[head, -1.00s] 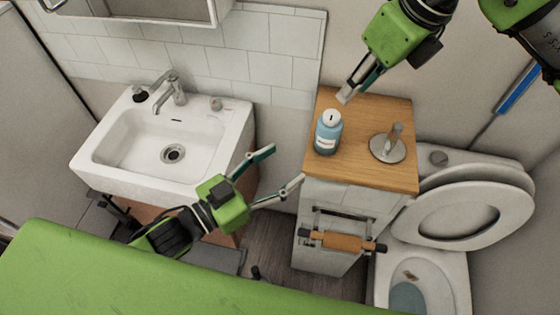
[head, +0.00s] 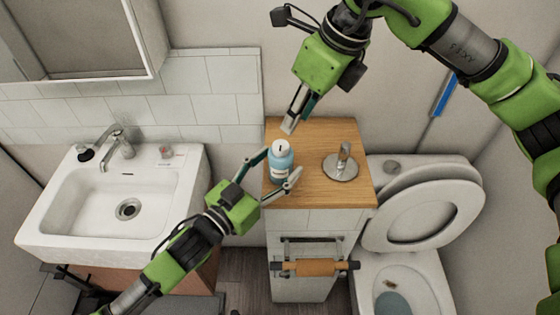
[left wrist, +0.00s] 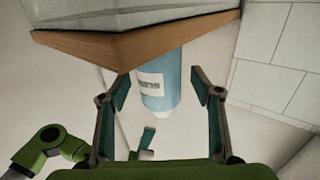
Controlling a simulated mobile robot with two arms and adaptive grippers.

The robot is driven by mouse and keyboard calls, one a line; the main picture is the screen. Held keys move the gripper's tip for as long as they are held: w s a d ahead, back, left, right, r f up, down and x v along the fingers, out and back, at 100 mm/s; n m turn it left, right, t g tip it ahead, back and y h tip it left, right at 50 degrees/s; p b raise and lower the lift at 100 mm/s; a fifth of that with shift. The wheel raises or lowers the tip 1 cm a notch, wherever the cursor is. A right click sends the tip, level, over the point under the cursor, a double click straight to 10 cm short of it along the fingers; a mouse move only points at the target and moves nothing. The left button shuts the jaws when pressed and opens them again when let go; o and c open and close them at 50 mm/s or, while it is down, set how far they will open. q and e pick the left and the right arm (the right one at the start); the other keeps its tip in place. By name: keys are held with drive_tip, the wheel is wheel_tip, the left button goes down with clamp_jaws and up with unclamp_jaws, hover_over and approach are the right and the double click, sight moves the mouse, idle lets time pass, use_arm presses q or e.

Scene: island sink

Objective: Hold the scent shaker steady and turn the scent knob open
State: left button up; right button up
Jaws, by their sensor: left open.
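The scent shaker is a blue bottle (head: 282,166) with a pale label. It stands upright on the wooden cabinet top (head: 315,195), near its left side. Its white knob (head: 280,147) on top bears a dark mark. My left gripper (head: 281,164) is open, with one finger on each side of the bottle; contact cannot be told. In the left wrist view the bottle (left wrist: 160,85) appears inverted between the spread fingers (left wrist: 162,86). My right gripper (head: 297,117) points down above and just behind the knob, apart from it; its finger gap is unclear.
A metal toilet-brush-like holder (head: 341,167) stands right of the bottle on the cabinet top. A sink (head: 110,205) is at the left and a toilet (head: 425,210) at the right. A roll holder (head: 312,267) sticks out from the cabinet front.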

sight(281, 144)
use_arm(q)
drive_tip(key=shift+w+d, duration=0.45)
drive_tip(key=shift+w, duration=0.1)
drive_tip(key=c, duration=1.3)
use_arm(e)
drive_tip(key=o, duration=0.3)
drive_tip(key=shift+o, duration=0.5)
drive_tip(key=shift+w+a+r+g+h, duration=0.3)
drive_tip(key=shift+w+a, duration=0.1)
drive_tip(key=shift+w, duration=0.05)
drive_tip(key=f+h, duration=0.1)
drive_tip(key=f, duration=0.2)
drive_tip(key=w+a+f+g, duration=0.1)
drive_tip(key=f, duration=0.2)
drive_tip(key=a+f+h, duration=0.1)
drive_tip(key=f, duration=0.2)
drive_tip(key=shift+w+a+f+g+h, duration=0.25)
drive_tip(key=shift+w+f+g+h, duration=0.05)
drive_tip(key=shift+g, duration=0.1)
